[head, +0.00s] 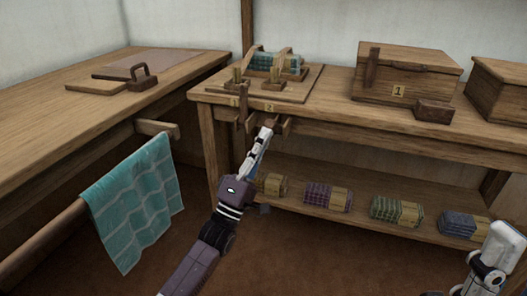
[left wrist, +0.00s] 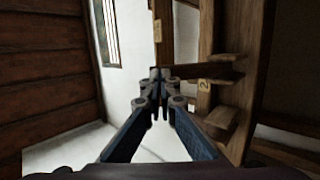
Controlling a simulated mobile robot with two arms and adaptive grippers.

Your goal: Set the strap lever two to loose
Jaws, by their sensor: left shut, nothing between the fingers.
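The wooden strap board (head: 310,88) sits on the left end of the bench, with small tags 1 and 2 on its front edge. Strap lever two (head: 273,121) is below tag 2, partly hidden by my left gripper (head: 267,131). In the left wrist view, the dark lever bar (left wrist: 205,71) runs sideways beside tag 2 (left wrist: 204,84), close to the fingertips. My left gripper is shut and empty; I cannot tell if it touches the lever. Part of my right gripper (head: 502,238) shows at the lower right.
A chest tagged 1 (head: 405,75) and a dark block (head: 434,111) stand on the bench to the right. A teal checked cloth (head: 135,205) hangs over a beam at the left. Wooden blocks flank lever two.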

